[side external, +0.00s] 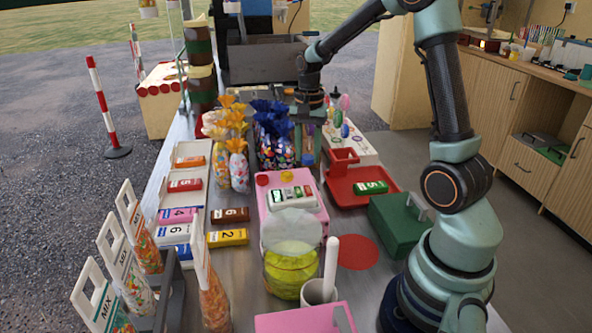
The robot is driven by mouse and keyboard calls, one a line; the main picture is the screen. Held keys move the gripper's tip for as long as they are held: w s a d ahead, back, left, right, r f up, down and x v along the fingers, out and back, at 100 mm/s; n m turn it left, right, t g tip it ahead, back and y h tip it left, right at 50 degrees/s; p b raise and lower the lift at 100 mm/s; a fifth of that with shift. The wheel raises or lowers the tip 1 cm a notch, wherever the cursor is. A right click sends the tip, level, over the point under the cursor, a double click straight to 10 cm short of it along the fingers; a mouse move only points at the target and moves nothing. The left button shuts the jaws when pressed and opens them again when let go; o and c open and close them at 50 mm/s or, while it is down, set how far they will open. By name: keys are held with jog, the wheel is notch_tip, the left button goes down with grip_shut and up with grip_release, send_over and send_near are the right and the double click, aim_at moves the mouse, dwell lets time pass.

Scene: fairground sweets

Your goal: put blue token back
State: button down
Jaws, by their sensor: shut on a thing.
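My gripper (310,104) is at the back of the table, pointing down behind the dark blue sweet bags and beside the lollipop stand. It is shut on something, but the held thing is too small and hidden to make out. I cannot pick out the blue token for sure. A white and blue piece or slot marked with a figure (172,234) is in the pale rack (164,196) at the left, below the pink token (178,215). The red token (185,185) and orange token (190,161) are also in the rack.
Brown (230,214) and yellow (228,237) tokens lie right of the rack. A green token (370,187) lies in the red tray (342,190). Blue bags (272,135), orange-topped bags (237,165) and a yellow jar (290,270) stand between. A green box (397,222) is at right.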

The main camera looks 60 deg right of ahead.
aim_at(307, 179)
jog(key=shift+f, duration=2.4)
jog(key=shift+f, duration=0.15)
jog(key=c, duration=0.8)
grip_release()
jog(key=shift+o, duration=0.2)
